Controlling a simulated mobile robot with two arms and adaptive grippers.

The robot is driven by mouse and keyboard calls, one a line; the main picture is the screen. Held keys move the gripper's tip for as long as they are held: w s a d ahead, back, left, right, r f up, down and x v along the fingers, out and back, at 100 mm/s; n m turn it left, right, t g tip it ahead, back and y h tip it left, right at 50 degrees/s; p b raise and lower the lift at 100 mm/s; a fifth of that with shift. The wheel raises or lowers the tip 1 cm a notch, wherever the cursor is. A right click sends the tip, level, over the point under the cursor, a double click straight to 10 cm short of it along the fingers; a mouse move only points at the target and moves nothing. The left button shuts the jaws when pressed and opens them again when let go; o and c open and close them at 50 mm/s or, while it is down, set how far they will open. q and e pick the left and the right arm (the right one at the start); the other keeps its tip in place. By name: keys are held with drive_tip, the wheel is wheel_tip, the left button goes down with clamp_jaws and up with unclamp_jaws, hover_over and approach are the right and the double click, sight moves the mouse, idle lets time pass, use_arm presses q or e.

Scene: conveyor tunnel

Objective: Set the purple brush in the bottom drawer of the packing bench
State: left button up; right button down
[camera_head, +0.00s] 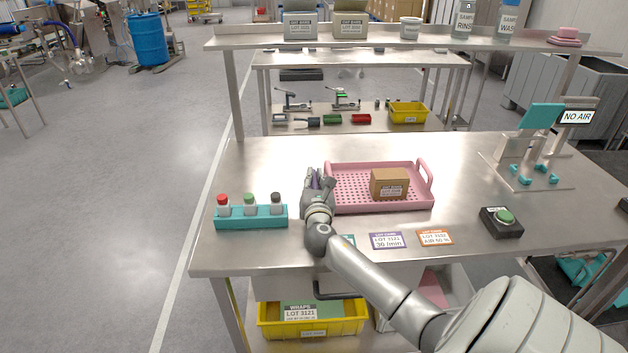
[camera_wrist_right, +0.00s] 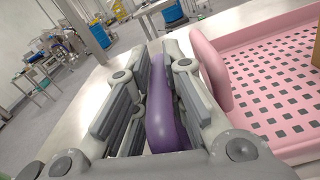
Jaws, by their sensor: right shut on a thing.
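My right gripper (camera_head: 318,184) is over the packing bench (camera_head: 268,158), between the teal vial rack and the pink tray. In the right wrist view it is shut on the purple brush (camera_wrist_right: 163,105), with the fingers on both sides of its purple body. In the head view only a small bit of purple shows between the fingers. Below the benchtop, a drawer handle (camera_head: 335,292) shows, partly behind my right arm. Whether the bottom drawer is open cannot be told. My left gripper is not in view.
The pink tray (camera_head: 345,206) holds a cardboard box (camera_head: 389,184). The teal rack (camera_head: 250,217) holds three capped vials. A yellow bin (camera_head: 312,320) sits below the bench. The back left of the benchtop is clear.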

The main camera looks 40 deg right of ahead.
drive_tip(key=shift+f, duration=0.15)
drive_tip(key=c, duration=1.5)
unclamp_jaws()
